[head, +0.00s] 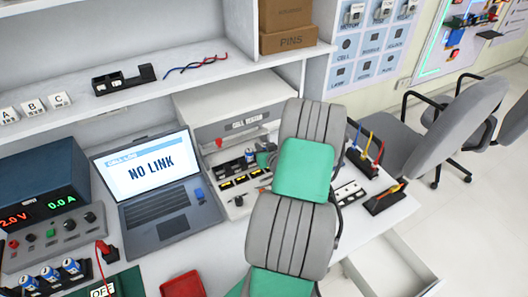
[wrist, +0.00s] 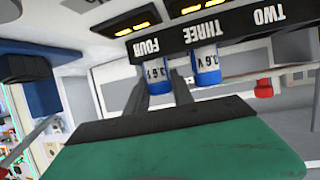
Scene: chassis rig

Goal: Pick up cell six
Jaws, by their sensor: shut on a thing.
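In the wrist view, my gripper (wrist: 163,98) has its two grey fingers on either side of a blue and white cell (wrist: 156,72) and is shut on it. This cell is beside the label FOUR on a black labelled strip (wrist: 172,45). A second blue cell (wrist: 207,66), marked 3.6 V, is beside the label THREE, just right of the gripper. No number six is readable on either cell. I cannot tell whether the held cell is clear of its slot. In the head view, my arm hides most of the gripper; a blue cell (head: 250,156) shows beside it.
A grey tester (head: 215,142) stands behind the work spot, with a laptop (head: 158,186) to its left. More blue cells (head: 50,273) stand in a rack at the lower left. Pen-like tools (head: 366,147) stand at the right. An open drawer (head: 395,268) juts out below the bench.

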